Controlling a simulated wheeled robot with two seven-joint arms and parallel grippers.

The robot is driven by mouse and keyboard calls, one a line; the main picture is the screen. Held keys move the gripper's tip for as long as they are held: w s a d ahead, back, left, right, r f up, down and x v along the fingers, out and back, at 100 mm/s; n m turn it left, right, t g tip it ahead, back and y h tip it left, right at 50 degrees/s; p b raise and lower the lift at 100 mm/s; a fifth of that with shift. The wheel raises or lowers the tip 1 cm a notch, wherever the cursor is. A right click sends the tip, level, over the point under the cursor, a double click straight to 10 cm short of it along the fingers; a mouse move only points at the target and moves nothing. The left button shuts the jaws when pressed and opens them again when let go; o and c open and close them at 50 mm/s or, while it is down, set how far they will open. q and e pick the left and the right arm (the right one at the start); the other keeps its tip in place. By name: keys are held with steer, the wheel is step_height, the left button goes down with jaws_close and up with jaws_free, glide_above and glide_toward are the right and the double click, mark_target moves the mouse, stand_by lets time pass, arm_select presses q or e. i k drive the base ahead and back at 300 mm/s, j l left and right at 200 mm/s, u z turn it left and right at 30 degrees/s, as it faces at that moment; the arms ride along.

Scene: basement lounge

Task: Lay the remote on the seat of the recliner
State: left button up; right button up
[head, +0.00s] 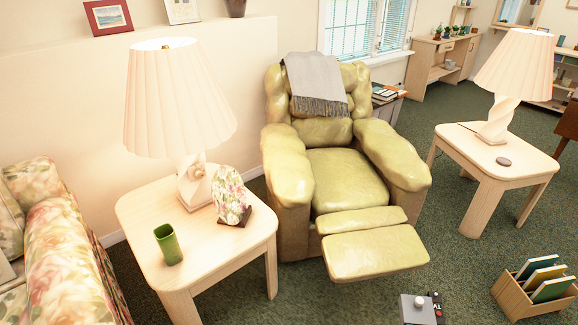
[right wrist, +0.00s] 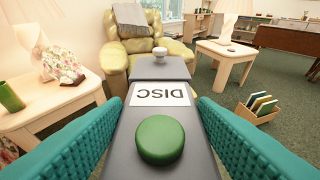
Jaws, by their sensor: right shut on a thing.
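The remote (right wrist: 158,95) is a long grey body with a green button, a white label reading "DISC" upside down and a white knob at its far end. My right gripper (right wrist: 160,118) has its teal fingers on both sides of it and is shut on it. In the head view only the remote's far end (head: 409,314) shows at the bottom edge, in front of the recliner's footrest. The green recliner (head: 345,175) has a bare seat and its footrest out. The right wrist view shows the recliner (right wrist: 117,62) beyond the remote. My left gripper is not in view.
A side table (head: 140,205) with a lamp, a green cup and a floral ornament stands left of the recliner. Another table (head: 525,155) with a lamp stands right. A book rack (head: 510,298) is on the floor. A grey throw (head: 316,80) hangs over the backrest.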

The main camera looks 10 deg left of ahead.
mark_target(349, 183)
steer(key=i+l+u, duration=0.5)
steer(key=i, duration=0.2)
steer(key=i+l+u, duration=0.45)
steer(key=i+l, duration=0.4)
steer(key=l, duration=0.15)
steer(key=i+l, duration=0.5)
steer(key=l, duration=0.25)
steer(key=i+l, duration=0.25)
steer(key=l, duration=0.15)
steer(key=j+u, duration=0.05)
